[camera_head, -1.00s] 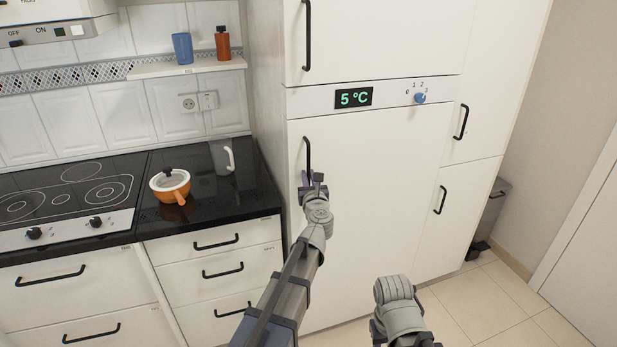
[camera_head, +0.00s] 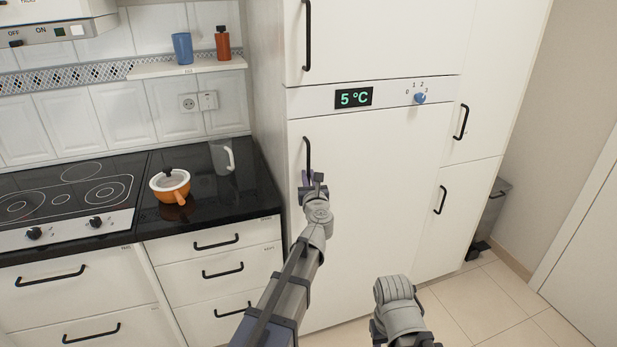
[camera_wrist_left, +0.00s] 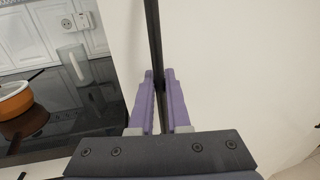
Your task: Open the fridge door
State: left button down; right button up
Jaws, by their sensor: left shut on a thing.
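The fridge door (camera_head: 375,200) is the tall white panel under the 5 °C display in the head view. It looks closed, flush with the panels around it. Its black vertical handle (camera_head: 307,150) is near the door's left edge. My left gripper (camera_head: 307,178) is at the lower part of this handle. In the left wrist view, the purple fingers of my left gripper (camera_wrist_left: 159,78) are shut on the black handle bar (camera_wrist_left: 153,35), one on each side. The handle's lower end is hidden by the gripper. My right gripper does not show; only a grey part of my right arm is visible.
A black counter (camera_head: 225,197) with an orange pot (camera_head: 171,186) and a clear jug (camera_head: 222,156) stands left of the fridge. Another cabinet door (camera_head: 432,235) adjoins on the right. A grey bin (camera_head: 490,215) stands beyond it. Tiled floor (camera_head: 505,310) is clear at lower right.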

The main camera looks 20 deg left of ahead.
pick_arm(q)
jog(key=s+d, duration=0.4)
jog(key=s, duration=0.1)
jog(key=shift+d, duration=0.3)
jog(key=c, duration=1.2)
grip_release()
jog(key=shift+o, duration=0.2)
jog(key=shift+s, duration=0.15)
jog(key=v, duration=0.7)
jog(key=shift+s, duration=0.3)
